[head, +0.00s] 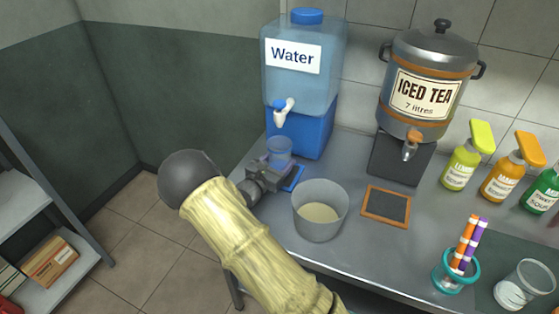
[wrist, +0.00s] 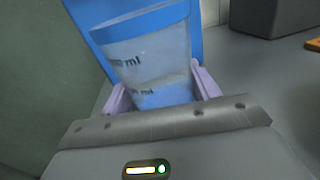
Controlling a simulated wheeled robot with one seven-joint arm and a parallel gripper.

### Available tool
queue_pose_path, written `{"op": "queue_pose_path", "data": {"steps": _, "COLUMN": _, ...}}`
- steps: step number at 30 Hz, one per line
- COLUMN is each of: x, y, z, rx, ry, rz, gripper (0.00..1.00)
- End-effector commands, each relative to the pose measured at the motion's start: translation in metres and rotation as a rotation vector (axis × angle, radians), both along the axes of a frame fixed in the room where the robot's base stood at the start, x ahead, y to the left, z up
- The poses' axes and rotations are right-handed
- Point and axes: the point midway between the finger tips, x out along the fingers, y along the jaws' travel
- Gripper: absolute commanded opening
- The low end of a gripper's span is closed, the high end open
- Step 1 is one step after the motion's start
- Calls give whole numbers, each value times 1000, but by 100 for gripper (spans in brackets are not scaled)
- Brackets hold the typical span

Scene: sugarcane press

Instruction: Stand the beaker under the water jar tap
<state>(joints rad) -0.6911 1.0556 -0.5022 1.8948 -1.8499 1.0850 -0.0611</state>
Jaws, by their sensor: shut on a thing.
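The water jar (head: 302,85), a blue dispenser with a "Water" label, stands at the back of the counter. Its white tap (head: 285,110) with a blue lever points forward. My gripper (head: 272,165) is shut on the clear, blue-tinted beaker (head: 279,148), in front of the jar's blue base and below the tap. In the wrist view the beaker (wrist: 150,55) is between my two pale purple fingers (wrist: 160,92) and shows "ml" markings. The jar's blue base (wrist: 95,40) is behind it. Whether the beaker's bottom touches the surface is hidden.
A blue mat (head: 294,178) lies beside my gripper. A clear tub (head: 320,210) with pale contents stands close to its right. An iced tea urn (head: 422,85), a slate (head: 386,206), several syrup bottles (head: 503,178) and a straw cup (head: 456,270) are farther right. The counter's left edge is near my arm.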

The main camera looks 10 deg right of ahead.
Motion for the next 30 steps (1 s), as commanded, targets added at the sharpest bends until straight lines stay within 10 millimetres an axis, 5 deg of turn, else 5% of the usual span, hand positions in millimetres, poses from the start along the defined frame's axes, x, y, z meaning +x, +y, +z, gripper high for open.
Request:
{"op": "queue_pose_path", "data": {"steps": 2, "x": 0, "y": 0, "z": -3, "rx": -1, "ry": -1, "rz": 0, "gripper": 33}}
{"op": "queue_pose_path", "data": {"steps": 3, "x": 0, "y": 0, "z": -2, "rx": 0, "ry": 0, "rz": 0, "gripper": 67}}
{"op": "queue_pose_path", "data": {"steps": 6, "x": 0, "y": 1, "z": -2, "rx": 0, "ry": 0, "rz": 1, "gripper": 83}}
{"op": "queue_pose_path", "data": {"steps": 18, "x": -1, "y": 1, "z": 3, "rx": 1, "ry": 1, "rz": -1, "gripper": 83}}
{"op": "queue_pose_path", "data": {"steps": 30, "x": -50, "y": 49, "z": 2, "rx": 1, "ry": 1, "rz": 0, "gripper": 83}}
